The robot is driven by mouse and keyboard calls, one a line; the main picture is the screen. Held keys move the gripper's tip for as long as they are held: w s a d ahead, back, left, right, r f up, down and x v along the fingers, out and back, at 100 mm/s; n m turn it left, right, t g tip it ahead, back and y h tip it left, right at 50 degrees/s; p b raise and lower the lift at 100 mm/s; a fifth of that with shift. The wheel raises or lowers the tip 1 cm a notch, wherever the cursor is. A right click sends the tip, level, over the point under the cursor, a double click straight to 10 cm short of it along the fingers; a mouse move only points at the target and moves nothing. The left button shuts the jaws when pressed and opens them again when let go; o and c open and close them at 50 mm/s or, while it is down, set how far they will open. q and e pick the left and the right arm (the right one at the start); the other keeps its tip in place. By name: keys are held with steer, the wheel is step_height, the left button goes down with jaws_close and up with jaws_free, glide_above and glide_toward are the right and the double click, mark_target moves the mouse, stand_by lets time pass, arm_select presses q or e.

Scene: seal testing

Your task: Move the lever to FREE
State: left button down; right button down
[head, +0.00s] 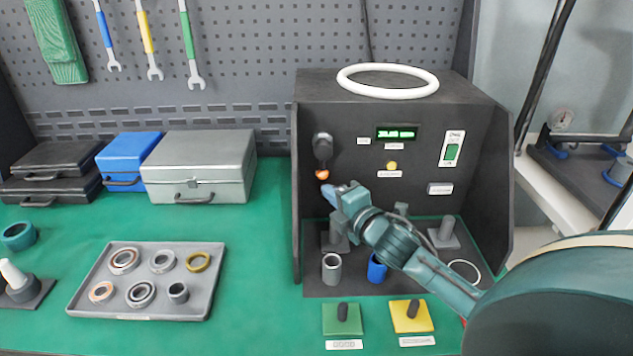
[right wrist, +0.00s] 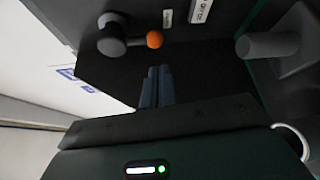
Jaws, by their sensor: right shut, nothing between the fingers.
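The lever (head: 322,147) is on the left of the dark test box's front panel. It has a dark round hub and an orange knob (head: 322,174) that hangs straight below the hub. In the right wrist view the lever hub (right wrist: 112,46) and orange knob (right wrist: 155,39) lie just beyond my fingertips. My right gripper (head: 328,190) is shut and empty, just below the knob. The fingers (right wrist: 157,72) appear apart from the knob. The small labels near the lever are too small to read. My left gripper is not in view.
The dark test box (head: 304,190) has side walls close to the lever. A green display (head: 396,133), a yellow lamp (head: 391,166) and a green switch (head: 452,152) are on its panel. A grey cup (head: 332,268) and a blue cup (head: 376,268) stand below my right arm.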

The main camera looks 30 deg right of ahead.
mark_target(323, 159)
steer(key=w, duration=0.6)
steer(key=shift+w+f, duration=0.15)
steer(key=shift+f, duration=0.15)
steer(key=shift+w+d, duration=0.1)
